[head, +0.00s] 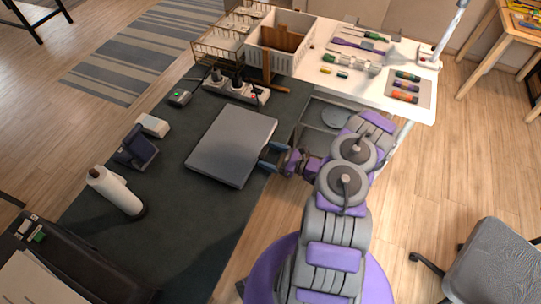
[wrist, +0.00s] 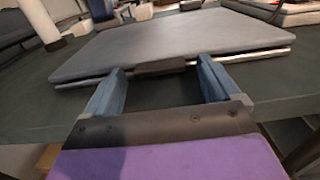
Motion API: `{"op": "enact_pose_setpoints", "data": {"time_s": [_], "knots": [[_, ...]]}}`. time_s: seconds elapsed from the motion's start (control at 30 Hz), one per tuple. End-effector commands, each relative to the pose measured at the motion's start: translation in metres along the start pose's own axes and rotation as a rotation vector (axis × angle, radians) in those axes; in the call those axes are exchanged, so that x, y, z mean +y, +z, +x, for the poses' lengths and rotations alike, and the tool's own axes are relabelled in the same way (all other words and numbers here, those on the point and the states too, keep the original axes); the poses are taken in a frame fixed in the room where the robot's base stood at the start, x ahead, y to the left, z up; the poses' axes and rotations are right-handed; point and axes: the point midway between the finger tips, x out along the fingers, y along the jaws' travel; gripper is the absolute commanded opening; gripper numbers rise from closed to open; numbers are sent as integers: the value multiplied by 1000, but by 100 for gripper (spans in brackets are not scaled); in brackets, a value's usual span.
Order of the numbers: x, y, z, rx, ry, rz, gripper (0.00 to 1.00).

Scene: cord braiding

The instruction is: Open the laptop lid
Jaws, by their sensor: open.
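The closed grey laptop (head: 232,144) lies flat on the dark green table. Its lid (wrist: 170,40) is down, with a thin gap and a lighter base edge showing along the near side in the wrist view. My gripper (head: 268,158) is at the laptop's right edge in the head view. In the wrist view my gripper (wrist: 160,80) is open, its two blue fingers spread at the laptop's near edge, either side of a dark piece at mid-edge. I cannot tell whether the fingertips touch the laptop.
A white bottle (head: 115,190), a dark stand (head: 136,148), a small white box (head: 153,125) and a power strip (head: 236,89) are around the laptop.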

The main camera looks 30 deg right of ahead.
Motion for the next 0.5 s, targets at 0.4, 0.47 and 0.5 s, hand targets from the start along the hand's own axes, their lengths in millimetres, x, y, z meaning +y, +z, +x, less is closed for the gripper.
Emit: {"op": "enact_pose_setpoints", "data": {"time_s": [0.4, 0.47, 0.5], "knots": [[-2, 0, 2, -2, -1, 2, 82], [-2, 0, 2, -2, -1, 2, 76], [-2, 0, 2, -2, -1, 2, 72]]}}
